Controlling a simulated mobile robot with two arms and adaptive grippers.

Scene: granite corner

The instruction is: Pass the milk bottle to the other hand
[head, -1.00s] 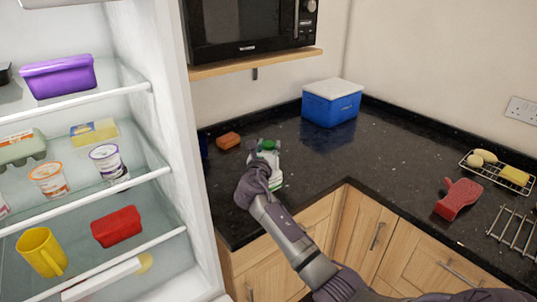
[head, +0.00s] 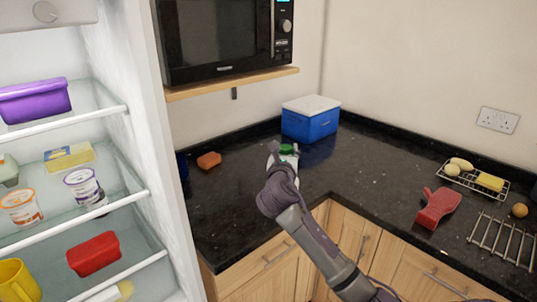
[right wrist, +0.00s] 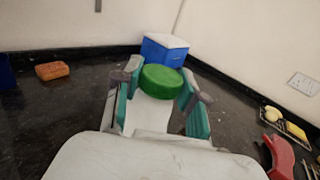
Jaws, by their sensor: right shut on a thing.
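The milk bottle (right wrist: 151,112) is white with a green cap, which shows in the head view (head: 286,149) above my right gripper. My right gripper (head: 283,160) is over the dark worktop near the corner. In the right wrist view my right gripper (right wrist: 158,100) has its teal-padded fingers on both sides of the bottle, just below the cap, and is shut on it. The bottle's lower part is hidden by the gripper, so I cannot tell whether it touches the worktop. My left gripper is not in view.
A blue box with a white lid (head: 310,121) stands behind the bottle. An orange sponge-like block (head: 209,160) lies to the left. At the right are a red object (head: 437,207), a wire rack with food (head: 474,179) and a metal rack (head: 503,240). The open fridge (head: 165,150) bounds the left.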

